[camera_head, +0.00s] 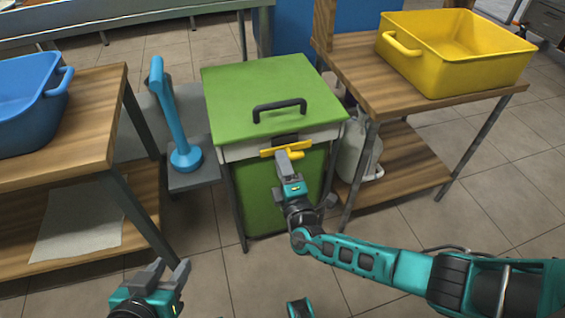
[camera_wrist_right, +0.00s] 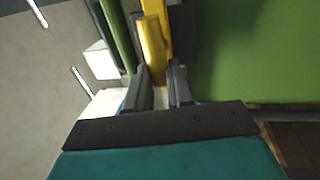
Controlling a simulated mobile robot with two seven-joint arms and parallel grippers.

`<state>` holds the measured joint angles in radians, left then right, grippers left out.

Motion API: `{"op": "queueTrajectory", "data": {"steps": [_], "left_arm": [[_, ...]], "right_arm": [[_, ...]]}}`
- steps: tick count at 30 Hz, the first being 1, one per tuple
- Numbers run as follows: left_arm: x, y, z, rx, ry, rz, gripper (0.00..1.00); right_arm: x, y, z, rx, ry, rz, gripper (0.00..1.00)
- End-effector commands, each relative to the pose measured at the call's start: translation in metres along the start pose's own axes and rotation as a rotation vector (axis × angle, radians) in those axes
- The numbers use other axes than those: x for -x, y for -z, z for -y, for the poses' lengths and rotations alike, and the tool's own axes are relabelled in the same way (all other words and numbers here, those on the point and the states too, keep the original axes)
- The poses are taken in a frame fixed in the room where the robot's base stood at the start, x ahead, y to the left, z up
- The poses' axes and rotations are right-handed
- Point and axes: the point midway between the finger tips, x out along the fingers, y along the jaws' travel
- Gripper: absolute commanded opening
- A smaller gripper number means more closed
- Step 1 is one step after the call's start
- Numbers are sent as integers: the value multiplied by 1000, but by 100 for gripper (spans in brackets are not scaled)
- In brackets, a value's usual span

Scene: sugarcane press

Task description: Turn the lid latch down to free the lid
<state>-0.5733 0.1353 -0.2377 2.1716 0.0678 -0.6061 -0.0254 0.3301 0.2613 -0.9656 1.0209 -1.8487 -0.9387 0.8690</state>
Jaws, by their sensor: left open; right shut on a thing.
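The green press box (camera_head: 272,95) stands in the middle of the head view, with its green lid closed and a black handle (camera_head: 279,108) on top. A yellow latch (camera_head: 283,150) sits at the front edge below the lid and lies roughly level. My right gripper (camera_head: 286,159) is shut on the latch near its middle. In the right wrist view, the yellow latch (camera_wrist_right: 152,50) runs up from between the fingers (camera_wrist_right: 160,88). My left gripper (camera_head: 160,272) is open and empty, low at the left, well away from the box.
A blue lever (camera_head: 168,110) stands left of the box. A wooden table with a blue tub (camera_head: 25,105) is at the left. Open floor lies in front.

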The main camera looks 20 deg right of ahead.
Motion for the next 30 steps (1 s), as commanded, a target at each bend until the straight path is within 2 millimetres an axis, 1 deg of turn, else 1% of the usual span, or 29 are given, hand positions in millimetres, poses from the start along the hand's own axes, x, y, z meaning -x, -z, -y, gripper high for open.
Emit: {"op": "queueTrajectory", "data": {"steps": [1,14,15,21,22,30], "left_arm": [[0,0,0,0,0,0,43],[-2,4,1,-2,1,-9,43],[-2,4,1,-2,1,-9,43],[-2,4,1,-2,1,-9,43],[-2,4,1,-2,1,-9,43],[-2,4,1,-2,1,-9,43]], "right_arm": [[-2,-1,-2,7,-4,0,0],[-2,-1,-1,14,-4,-2,0],[-2,-1,-1,14,-4,-2,26],[-1,0,-1,12,-2,-2,45],[-1,0,-1,12,-2,-2,47],[0,0,0,11,-1,-2,47]]}}
